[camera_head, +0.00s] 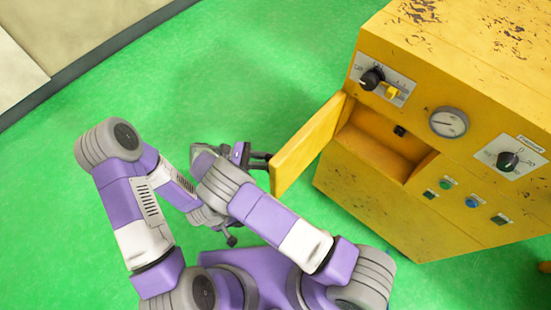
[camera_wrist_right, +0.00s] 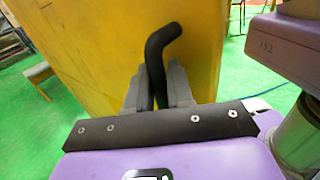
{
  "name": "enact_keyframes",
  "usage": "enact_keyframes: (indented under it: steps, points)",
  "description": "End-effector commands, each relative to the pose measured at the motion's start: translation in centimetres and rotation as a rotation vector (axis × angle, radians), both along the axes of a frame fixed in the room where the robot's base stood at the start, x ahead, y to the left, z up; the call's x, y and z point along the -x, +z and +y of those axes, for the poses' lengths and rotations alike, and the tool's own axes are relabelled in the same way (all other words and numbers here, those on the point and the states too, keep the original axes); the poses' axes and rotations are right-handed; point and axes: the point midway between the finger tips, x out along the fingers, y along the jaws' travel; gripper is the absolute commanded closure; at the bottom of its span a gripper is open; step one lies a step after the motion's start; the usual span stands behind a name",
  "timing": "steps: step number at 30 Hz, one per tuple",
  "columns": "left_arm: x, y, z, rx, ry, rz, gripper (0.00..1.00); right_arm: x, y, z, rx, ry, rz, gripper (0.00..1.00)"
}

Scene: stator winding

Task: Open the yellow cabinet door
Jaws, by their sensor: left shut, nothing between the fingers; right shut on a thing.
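The yellow cabinet (camera_head: 430,80) stands at the right in the head view. Its yellow door (camera_head: 308,143) stands partly open, swung out to the left, and the recess (camera_head: 385,150) behind it shows. My right gripper (camera_head: 262,160) is at the outer face of the door. In the right wrist view, my right gripper (camera_wrist_right: 160,92) is shut on a bent black handle (camera_wrist_right: 158,50) in front of a yellow panel (camera_wrist_right: 100,40). In the head view the handle is hard to make out. My left gripper (camera_head: 231,238) is shut and empty, low beside my right arm and apart from the door.
The cabinet front carries a black knob (camera_head: 372,78), a round gauge (camera_head: 448,122), another knob (camera_head: 508,160) and several small buttons. The green floor (camera_head: 250,60) is clear left of the door. A chair (camera_wrist_right: 38,72) stands at the left in the right wrist view.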

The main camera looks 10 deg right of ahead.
Motion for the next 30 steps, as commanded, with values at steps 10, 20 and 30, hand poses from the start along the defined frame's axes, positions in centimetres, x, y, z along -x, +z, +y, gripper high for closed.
enact_keyframes:
  steps: [10,20,30]
  points:
    - [0.02,0.0,0.02,0.0,0.0,0.0,1.0,-0.06,-0.07,0.54,-0.004,-0.033,0.001,1.0]
    - [0.02,0.01,0.01,0.0,0.0,0.0,1.0,-0.05,-0.03,0.5,-0.003,-0.034,0.0,0.69]
    - [0.02,0.02,0.01,0.0,0.0,0.0,1.0,-0.07,0.0,0.46,-0.001,-0.036,-0.001,0.62]
